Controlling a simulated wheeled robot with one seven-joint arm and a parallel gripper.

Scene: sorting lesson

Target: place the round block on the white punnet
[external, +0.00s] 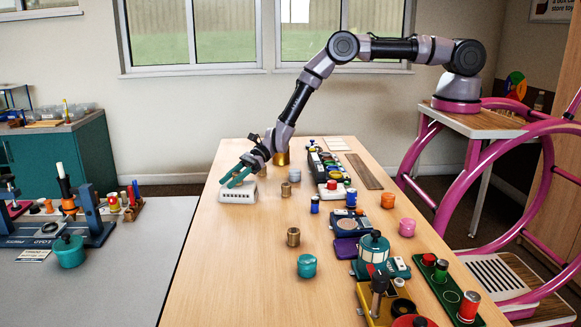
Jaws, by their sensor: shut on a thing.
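The white punnet (238,196), a low white box with slots in its side, stands near the far left edge of the wooden table. My gripper (236,180) is tilted down to the left, right over the punnet, with its teal fingers at the punnet's top. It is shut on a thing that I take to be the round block. The block is small and mostly hidden by the fingers. I cannot tell whether it touches the punnet.
Small metal cylinders (293,237) and a teal pot (307,266) stand on the wooden table (225,280). A brass cylinder (282,158) stands just right of my gripper. Coloured boards and pots, including a teal lantern (373,249), fill the right side. The front left is clear.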

